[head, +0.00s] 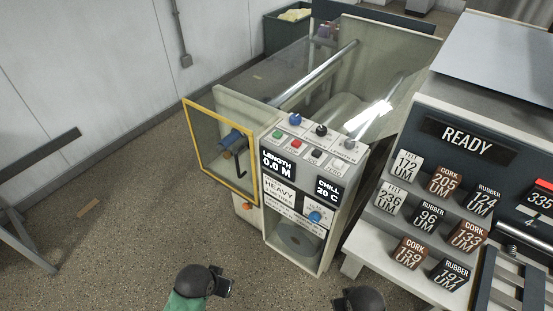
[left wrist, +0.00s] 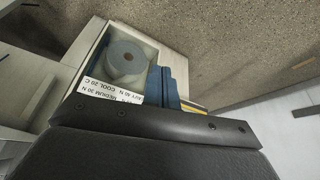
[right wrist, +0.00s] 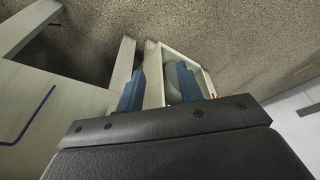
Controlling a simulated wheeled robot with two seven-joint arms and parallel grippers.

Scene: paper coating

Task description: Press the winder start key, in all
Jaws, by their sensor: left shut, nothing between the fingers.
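The winder (head: 300,200) stands in the middle of the head view. Its sloped key panel carries a green key (head: 277,134), a red key (head: 296,144), a black key (head: 316,153) and a pale key (head: 335,163). Their labels are too small to read, so I cannot tell which is the start key. Its displays read LENGTH 0.0 M and CHILL 20 C. My left gripper (left wrist: 164,86) has its blue fingers together, empty, in front of the winder's lower bay in the left wrist view. My right gripper (right wrist: 158,76) has its blue fingers apart, with a pale machine wall showing between them.
A yellow-framed clear guard (head: 204,146) stands out from the winder's left side. A roll (head: 297,238) sits in its lower bay. A rack of labelled blocks (head: 400,215) under a READY display (head: 467,140) stands close on the right. The floor at left is mostly clear.

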